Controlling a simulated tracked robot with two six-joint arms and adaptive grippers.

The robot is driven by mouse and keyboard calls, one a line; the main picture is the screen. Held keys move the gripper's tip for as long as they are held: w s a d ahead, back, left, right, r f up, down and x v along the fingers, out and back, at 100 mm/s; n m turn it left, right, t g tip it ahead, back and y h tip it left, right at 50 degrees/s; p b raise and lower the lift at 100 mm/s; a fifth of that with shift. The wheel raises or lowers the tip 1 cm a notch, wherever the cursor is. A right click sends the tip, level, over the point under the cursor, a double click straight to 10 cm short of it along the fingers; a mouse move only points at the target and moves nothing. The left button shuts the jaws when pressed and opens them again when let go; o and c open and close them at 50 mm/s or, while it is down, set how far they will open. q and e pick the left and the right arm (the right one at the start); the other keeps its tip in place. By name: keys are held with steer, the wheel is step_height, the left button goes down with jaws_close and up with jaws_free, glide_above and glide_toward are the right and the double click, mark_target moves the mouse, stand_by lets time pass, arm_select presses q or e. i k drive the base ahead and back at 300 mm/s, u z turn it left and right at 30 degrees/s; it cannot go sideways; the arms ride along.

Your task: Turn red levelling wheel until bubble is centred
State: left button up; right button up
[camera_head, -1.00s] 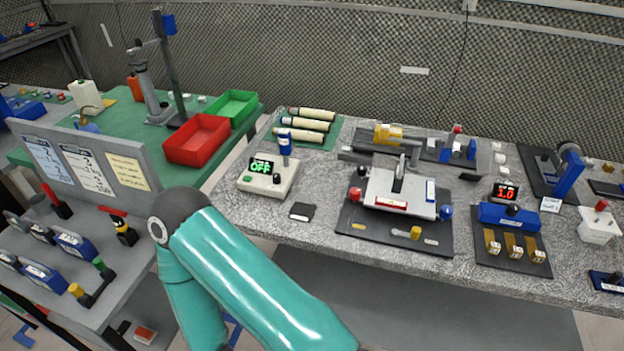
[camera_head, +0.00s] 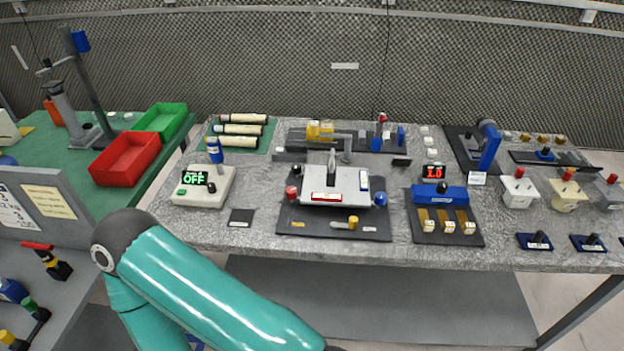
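The red levelling wheel (camera_head: 292,193) is a small round knob at the left side of a white levelling plate (camera_head: 349,186). A blue wheel (camera_head: 380,199) sits at the plate's right side. The plate stands on a dark base mat (camera_head: 300,222) on the speckled grey table. A red-framed strip (camera_head: 326,197) lies along the plate's front edge and a blue-framed strip (camera_head: 364,180) along its right edge. Any bubbles in them are too small to make out. A teal arm of mine crosses the lower left, well short of the plate. Neither gripper is in view.
A white box reading OFF (camera_head: 203,185) stands left of the plate, with a small black pad (camera_head: 241,217) between them. A blue block device (camera_head: 439,194) stands close on the right. Cylinders (camera_head: 238,129) and a yellow-topped fixture (camera_head: 320,131) lie behind. The table's front strip is mostly clear.

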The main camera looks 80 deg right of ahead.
mark_target(291, 192)
steer(key=z, duration=0.05)
steer(key=k, duration=1.8)
steer(key=z, duration=0.8)
steer(key=i, duration=1)
